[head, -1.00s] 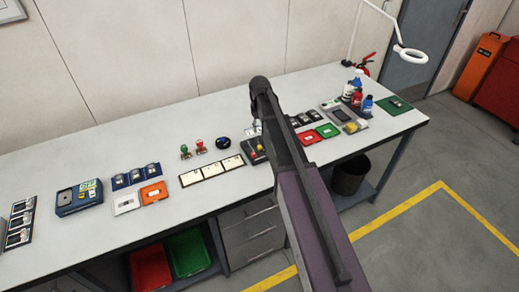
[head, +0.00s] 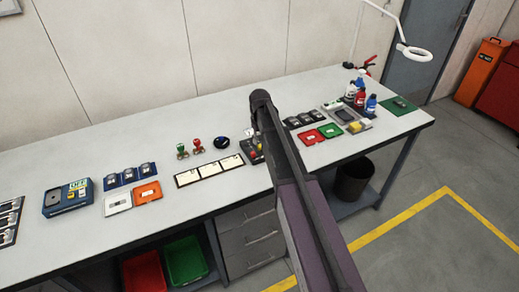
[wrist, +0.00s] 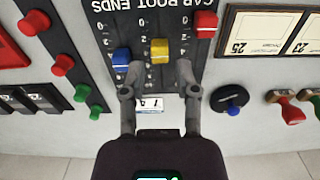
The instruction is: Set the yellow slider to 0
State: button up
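The yellow slider (wrist: 159,50) is a knob on a dark panel (wrist: 172,15) lettered "CAR BOOT ENDS", upside down in the wrist view. It sits in the middle slot, between the blue slider (wrist: 121,56) and the red slider (wrist: 206,24). Small digits run beside the slots; I cannot read the yellow setting surely. My gripper (wrist: 159,68) is open, one finger on each side of the yellow slider. I see a gap on both sides. The left finger is close to the blue slider. In the head view my arm hides most of the panel.
A round black dial (wrist: 230,98) and red and green stamps (head: 196,144) stand near the panel. Bottles (head: 371,103) stand farther right. The bench front is mostly clear.

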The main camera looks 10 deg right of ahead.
aim_at(260, 145)
jog(key=shift+f+b, duration=1.3)
jog(key=shift+f, duration=0.25)
jog(key=shift+c, duration=0.2)
grip_shut()
